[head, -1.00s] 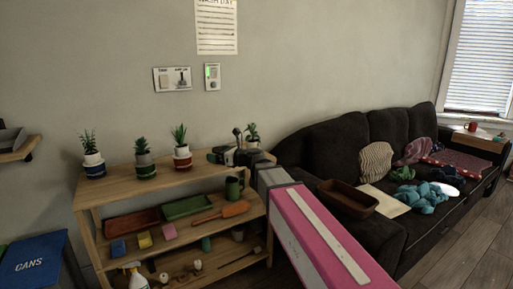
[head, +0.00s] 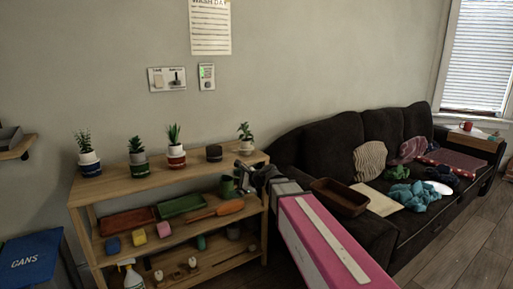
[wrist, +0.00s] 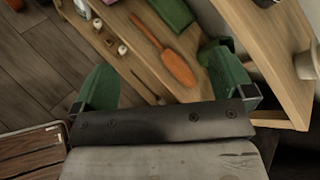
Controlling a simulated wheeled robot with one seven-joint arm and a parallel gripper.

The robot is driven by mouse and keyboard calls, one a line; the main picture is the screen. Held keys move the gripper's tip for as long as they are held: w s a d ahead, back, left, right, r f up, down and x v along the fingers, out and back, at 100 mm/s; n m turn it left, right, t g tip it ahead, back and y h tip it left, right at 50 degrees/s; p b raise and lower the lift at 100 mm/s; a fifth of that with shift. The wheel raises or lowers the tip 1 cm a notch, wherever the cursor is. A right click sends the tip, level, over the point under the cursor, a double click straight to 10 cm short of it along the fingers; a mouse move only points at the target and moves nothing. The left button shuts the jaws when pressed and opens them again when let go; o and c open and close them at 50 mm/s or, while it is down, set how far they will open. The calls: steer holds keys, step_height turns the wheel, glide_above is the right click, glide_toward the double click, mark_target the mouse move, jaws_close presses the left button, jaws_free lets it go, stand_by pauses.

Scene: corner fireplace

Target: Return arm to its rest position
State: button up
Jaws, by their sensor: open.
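My gripper (head: 248,172) is in front of the right end of the wooden shelf unit (head: 88,191), with my pink arm link behind it. In the wrist view my gripper (wrist: 164,84) has its two green fingers spread wide apart. Nothing is held between them; the lower shelves and an orange trowel (wrist: 178,68) show beyond the gap.
A dark sofa (head: 322,130) with clothes and a brown tray (head: 340,197) is to the right. A blue cans bin (head: 32,262) is at left. Floor (head: 450,262) is clear at lower right.

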steer(key=s+d+f+n+g+h, duration=0.3)
steer(key=s+d+f+n+h, duration=0.2)
steer(key=s+d+f+n, duration=0.3)
steer(key=s+d+f+n+g+h, duration=0.3)
steer(key=s+d+f+n+h, duration=0.3)
steer(key=d+f, duration=0.8)
steer(key=s+d+n, duration=0.2)
steer(key=d, duration=0.3)
steer(key=shift+s+d+f, duration=0.2)
steer(key=shift+s+d, duration=0.1)
steer(key=shift+s, duration=0.1)
